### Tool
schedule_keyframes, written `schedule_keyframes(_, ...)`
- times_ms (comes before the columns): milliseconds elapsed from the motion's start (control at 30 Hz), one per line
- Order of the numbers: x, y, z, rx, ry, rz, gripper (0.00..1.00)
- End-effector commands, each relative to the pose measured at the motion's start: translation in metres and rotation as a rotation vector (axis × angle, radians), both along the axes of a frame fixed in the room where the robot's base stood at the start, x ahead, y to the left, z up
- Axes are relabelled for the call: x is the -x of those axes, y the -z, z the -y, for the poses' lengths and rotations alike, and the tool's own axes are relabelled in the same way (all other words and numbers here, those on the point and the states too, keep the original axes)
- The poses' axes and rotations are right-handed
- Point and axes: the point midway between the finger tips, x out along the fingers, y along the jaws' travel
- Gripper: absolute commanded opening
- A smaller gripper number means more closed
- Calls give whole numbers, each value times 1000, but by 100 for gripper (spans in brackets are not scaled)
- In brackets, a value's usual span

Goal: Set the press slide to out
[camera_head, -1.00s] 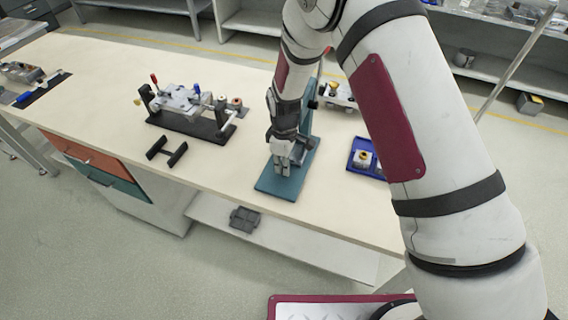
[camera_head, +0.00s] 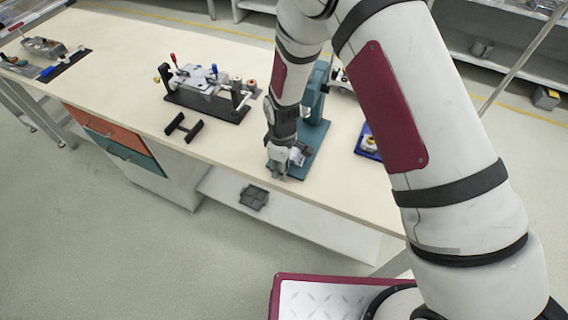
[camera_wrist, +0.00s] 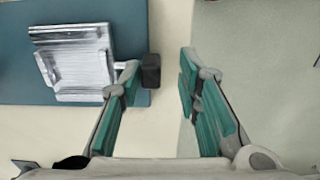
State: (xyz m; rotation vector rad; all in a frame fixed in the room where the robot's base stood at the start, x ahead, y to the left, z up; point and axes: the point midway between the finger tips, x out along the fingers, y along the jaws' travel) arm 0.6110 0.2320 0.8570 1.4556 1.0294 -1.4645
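The press has a teal base plate (camera_head: 312,160) and teal column (camera_head: 316,95) and stands near the bench's front edge. Its slide is a silvery metal block (camera_wrist: 75,62), at the left of the wrist view, with a dark knob (camera_wrist: 151,70) at its right end. In the head view the slide (camera_head: 301,152) is partly hidden behind my gripper (camera_head: 279,172). My gripper is open, low at the front of the base plate. In the wrist view the knob shows just right of the left fingertip, between the fingers (camera_wrist: 160,76); contact cannot be told.
A fixture on a black plate (camera_head: 206,104) stands left of the press, with a small black H-shaped piece (camera_head: 184,127) before it. A blue tray (camera_head: 367,141) lies to the right. The bench's front edge is close to my gripper.

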Motion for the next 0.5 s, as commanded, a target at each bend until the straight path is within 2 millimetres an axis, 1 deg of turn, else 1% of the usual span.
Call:
schedule_keyframes(333, -3, -3, 1, 0, 2, 5, 35)
schedule_keyframes(467, -4, -17, 1, -1, 1, 8, 35)
schedule_keyframes(500, -4, -23, 1, -2, 1, 9, 35)
